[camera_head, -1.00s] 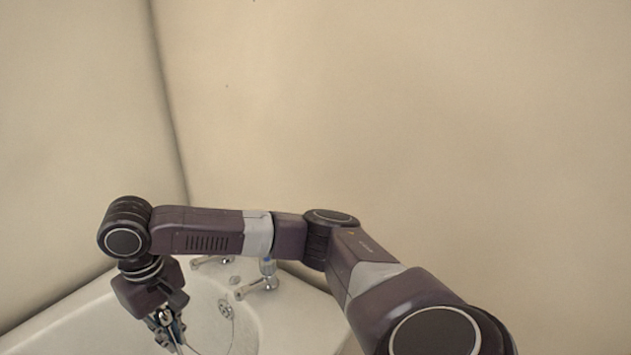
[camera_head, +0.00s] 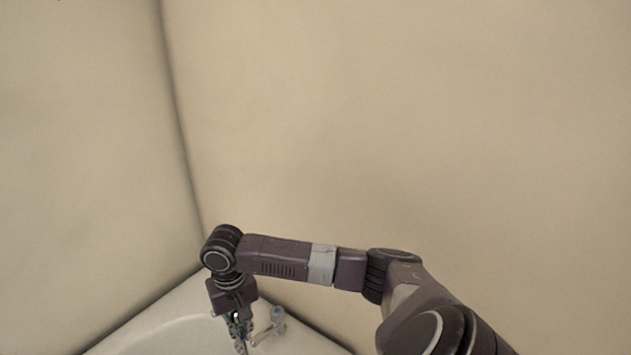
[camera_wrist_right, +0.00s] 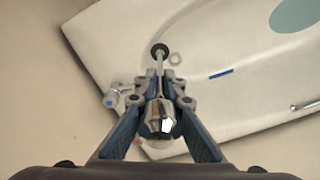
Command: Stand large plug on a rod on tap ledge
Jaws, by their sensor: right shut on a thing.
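My right gripper (camera_head: 240,335) is low in the head view, over the back of the white basin beside a tap. In the right wrist view my right gripper (camera_wrist_right: 159,92) is shut on the plug on a rod. The thin rod (camera_wrist_right: 160,66) runs out past the fingertips to a round black end (camera_wrist_right: 159,50). A chrome body (camera_wrist_right: 157,118) sits between the fingers. The tap ledge is partly hidden by the gripper. My left gripper is out of view.
The basin (camera_head: 180,302) sits in the corner between plain beige walls (camera_head: 380,120). In the wrist view a small ring (camera_wrist_right: 175,58) lies near the rod's black end and a blue strip (camera_wrist_right: 221,73) is farther right.

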